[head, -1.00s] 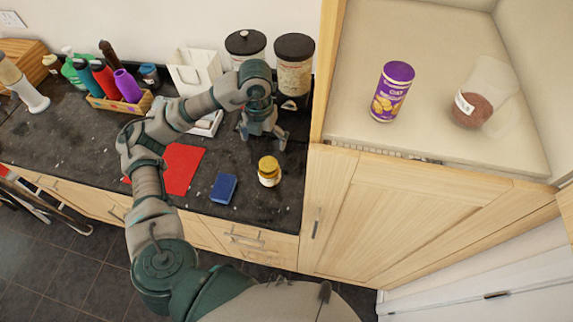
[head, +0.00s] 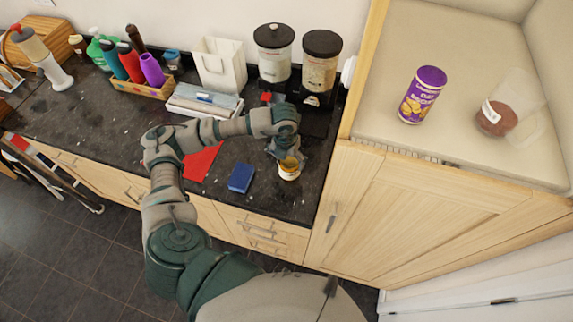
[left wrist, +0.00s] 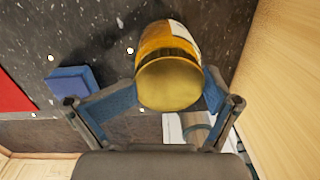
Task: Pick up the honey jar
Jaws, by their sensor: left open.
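The honey jar (head: 289,171) stands on the dark granite counter near its front edge, with a yellow lid and a pale label. In the left wrist view the jar (left wrist: 168,75) shows its gold lid close to the camera, between the two fingers. My left gripper (head: 285,157) is open at the jar, its fingers on either side of it. In the left wrist view the left gripper (left wrist: 157,103) has one finger at each side of the lid. I cannot tell whether they touch it. My right gripper is not in view.
A blue sponge-like block (head: 241,178) lies left of the jar, and a red sheet (head: 203,160) lies beyond it. Black-lidded canisters (head: 320,65) stand behind. The wooden cabinet side (head: 345,110) rises close on the right, with a purple can (head: 422,95) on the surface above.

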